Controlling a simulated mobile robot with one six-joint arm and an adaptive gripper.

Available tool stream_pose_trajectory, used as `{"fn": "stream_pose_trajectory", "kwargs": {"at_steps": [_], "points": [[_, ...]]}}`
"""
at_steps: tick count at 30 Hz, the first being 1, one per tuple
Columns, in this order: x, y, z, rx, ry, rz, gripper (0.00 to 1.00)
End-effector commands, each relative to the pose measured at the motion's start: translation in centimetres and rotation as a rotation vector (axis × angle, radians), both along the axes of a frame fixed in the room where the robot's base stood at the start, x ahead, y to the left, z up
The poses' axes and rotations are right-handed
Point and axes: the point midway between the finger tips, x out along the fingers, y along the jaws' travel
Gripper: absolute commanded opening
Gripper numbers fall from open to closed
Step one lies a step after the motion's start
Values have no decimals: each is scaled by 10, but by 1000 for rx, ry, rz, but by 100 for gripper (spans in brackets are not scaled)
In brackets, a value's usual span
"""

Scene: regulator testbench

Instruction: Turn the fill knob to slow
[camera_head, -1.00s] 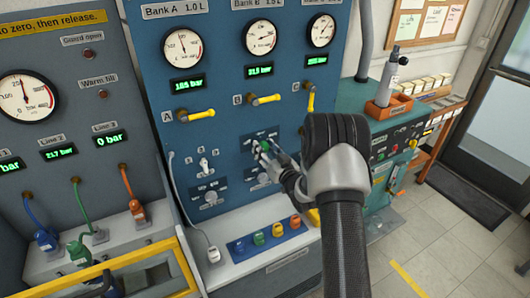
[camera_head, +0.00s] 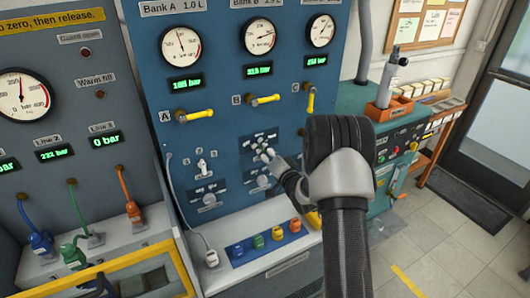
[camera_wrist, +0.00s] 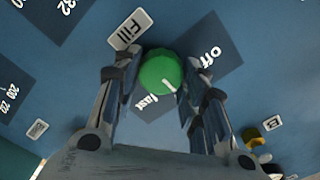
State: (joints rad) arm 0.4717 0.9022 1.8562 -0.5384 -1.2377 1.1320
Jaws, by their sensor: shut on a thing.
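The green fill knob (camera_wrist: 158,70) shows in the wrist view on the blue panel, below the "Fill" label (camera_wrist: 130,29). My gripper (camera_wrist: 161,76) has one finger on each side of the knob and is shut on it. The white mark on the knob points to the lower right in the wrist view, between the upside-down "fast" (camera_wrist: 147,101) and "off" (camera_wrist: 207,57) words. I see no readable "slow" word. In the head view my gripper (camera_head: 267,156) is at the panel under the Bank B gauge, and the knob is mostly hidden by the fingers.
Yellow lever valves (camera_head: 195,115) stick out above my gripper. A ledge with several coloured parts in a blue tray (camera_head: 238,263) lies below it. A white connector on a hose (camera_head: 211,257) stands at the ledge's left. The floor at the right is clear.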

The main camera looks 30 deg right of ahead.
Motion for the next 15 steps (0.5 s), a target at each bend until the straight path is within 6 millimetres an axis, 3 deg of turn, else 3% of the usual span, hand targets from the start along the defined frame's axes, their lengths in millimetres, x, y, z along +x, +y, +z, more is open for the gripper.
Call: {"fn": "stream_pose_trajectory", "kwargs": {"at_steps": [15], "points": [[0,0,0,44,2,-1,15]]}}
